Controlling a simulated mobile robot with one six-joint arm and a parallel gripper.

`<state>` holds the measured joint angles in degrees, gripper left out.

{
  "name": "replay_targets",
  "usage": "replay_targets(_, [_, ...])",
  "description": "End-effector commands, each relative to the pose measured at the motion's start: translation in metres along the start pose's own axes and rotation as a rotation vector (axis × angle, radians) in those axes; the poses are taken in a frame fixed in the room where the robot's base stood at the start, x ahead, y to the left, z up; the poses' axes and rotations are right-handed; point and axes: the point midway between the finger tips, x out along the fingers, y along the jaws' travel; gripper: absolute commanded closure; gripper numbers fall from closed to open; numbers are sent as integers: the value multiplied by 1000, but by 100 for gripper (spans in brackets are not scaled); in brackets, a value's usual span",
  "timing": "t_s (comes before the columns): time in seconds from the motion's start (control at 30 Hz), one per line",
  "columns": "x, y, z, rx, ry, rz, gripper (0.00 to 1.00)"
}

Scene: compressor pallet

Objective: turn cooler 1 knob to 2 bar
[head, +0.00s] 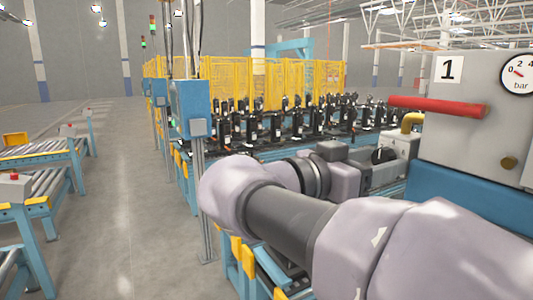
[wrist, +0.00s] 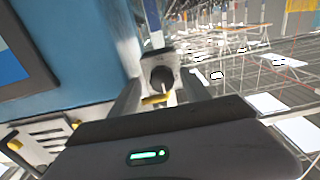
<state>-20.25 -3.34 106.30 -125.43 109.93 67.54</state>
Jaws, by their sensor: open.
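Cooler 1 is a grey housing (head: 470,140) with a "1" label (head: 448,69) at the right of the head view. Its round bar gauge (head: 520,73) is cut by the picture edge; the red needle points up and left, near the 0. A black round knob (wrist: 162,78) on a light grey block shows in the wrist view. It also shows in the head view (head: 384,155). My gripper (wrist: 163,88) is open, with the knob in line between its fingers. I cannot tell whether the fingers touch it.
A red lever (head: 438,106) sticks out left from the housing above my arm. A yellow pipe (head: 412,121) bends close to the knob. A brass fitting (head: 509,162) sits on the housing. Black compressors (head: 275,128) line the conveyor behind.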

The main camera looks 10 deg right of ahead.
Motion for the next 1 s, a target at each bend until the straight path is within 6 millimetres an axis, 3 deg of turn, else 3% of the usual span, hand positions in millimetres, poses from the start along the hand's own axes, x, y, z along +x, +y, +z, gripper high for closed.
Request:
replay_targets(0.33, [6, 0, 0, -1, 0, -1, 44])
replay_targets(0.63, [6, 0, 0, -1, 0, 0, 100])
replay_targets(1.0, [6, 0, 1, -65, -1, 0, 100])
